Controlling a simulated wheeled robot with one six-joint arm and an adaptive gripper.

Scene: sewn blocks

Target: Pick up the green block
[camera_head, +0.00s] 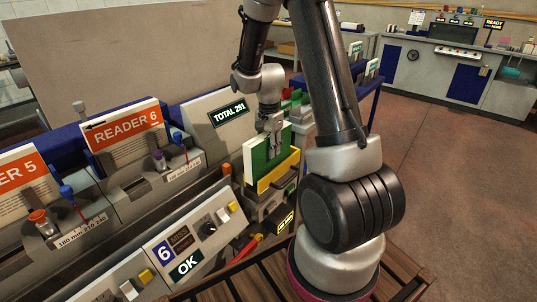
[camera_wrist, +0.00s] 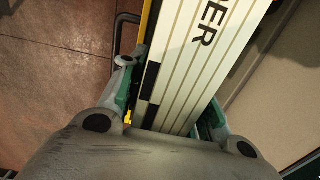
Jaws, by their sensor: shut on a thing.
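The green block (camera_head: 262,158) stands upright in the head view, a flat green face beside a white part, in or just above a yellow-edged holder (camera_head: 280,172). My gripper (camera_head: 272,127) points down at its top edge and is shut on it. In the wrist view, my gripper's two fingers (camera_wrist: 168,105) show left and right with green beside each. Between them lies a cream striped surface (camera_wrist: 195,65) with black marks and the letters "DER"; I cannot tell which object it belongs to. The block's lower part is hidden by the holder's front.
Orange "READER 6" (camera_head: 122,130) and "READER 5" panels stand further left. A control panel (camera_head: 190,240) with "OK" is in front. A blue-edged table (camera_head: 365,95) with more blocks is behind my arm. Open floor lies right.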

